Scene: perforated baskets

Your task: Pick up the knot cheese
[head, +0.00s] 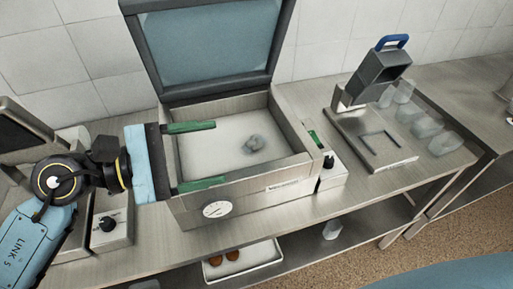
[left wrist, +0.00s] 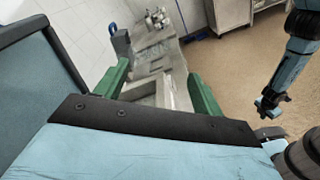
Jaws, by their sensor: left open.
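The knot cheese looks like a small pale grey lump (head: 254,143), lying on the white floor of an open square metal chamber (head: 240,188). My left gripper (head: 219,153) is open, its green fingers spread wide over the chamber's left part. The lump is to the right of the fingertips and apart from them. In the left wrist view the green fingers (left wrist: 160,88) are also apart with nothing held; I cannot make out the lump there. An arm in the left wrist view's right side ends in what seems to be my right gripper (left wrist: 268,106); its jaw state is unclear.
The chamber's raised lid (head: 208,45) stands behind it. A metal device with a blue handle (head: 378,75) and several clear cups (head: 445,143) are on the counter to the right. A white tray (head: 243,262) with brown items sits on the lower shelf.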

